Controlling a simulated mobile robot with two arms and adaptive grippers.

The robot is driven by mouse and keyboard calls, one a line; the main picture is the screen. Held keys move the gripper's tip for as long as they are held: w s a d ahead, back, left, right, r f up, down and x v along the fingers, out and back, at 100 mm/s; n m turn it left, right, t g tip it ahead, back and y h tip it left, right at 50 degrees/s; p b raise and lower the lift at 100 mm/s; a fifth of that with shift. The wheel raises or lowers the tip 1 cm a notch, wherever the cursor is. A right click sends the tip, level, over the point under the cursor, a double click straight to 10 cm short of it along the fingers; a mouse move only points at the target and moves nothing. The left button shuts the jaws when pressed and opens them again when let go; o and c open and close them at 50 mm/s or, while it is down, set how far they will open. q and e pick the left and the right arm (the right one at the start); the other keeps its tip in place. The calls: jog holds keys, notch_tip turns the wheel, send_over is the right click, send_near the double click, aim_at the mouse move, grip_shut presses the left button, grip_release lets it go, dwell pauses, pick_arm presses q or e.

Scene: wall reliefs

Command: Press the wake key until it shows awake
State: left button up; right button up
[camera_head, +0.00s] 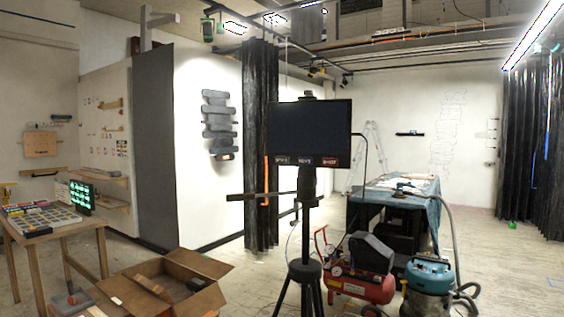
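A dark, blank screen (309,128) stands upright on a black tripod (305,255) near the middle. Three small labelled tabs sit along its lower edge: a dark left one (282,160), a dark middle one (305,161) and a reddish right one (330,162). Their lettering is too small to read surely, and I cannot tell which, if any, is the wake key. A small lit display with green tiles (81,196) stands on the wooden table at the left. Neither of my grippers shows.
A wooden table (62,228) with small items stands left. An open cardboard box (205,267) lies on the floor before the tripod. A red compressor (362,285) and a teal vacuum (428,278) stand right, before a cloth-covered table (425,187). Floor at far right is mostly clear.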

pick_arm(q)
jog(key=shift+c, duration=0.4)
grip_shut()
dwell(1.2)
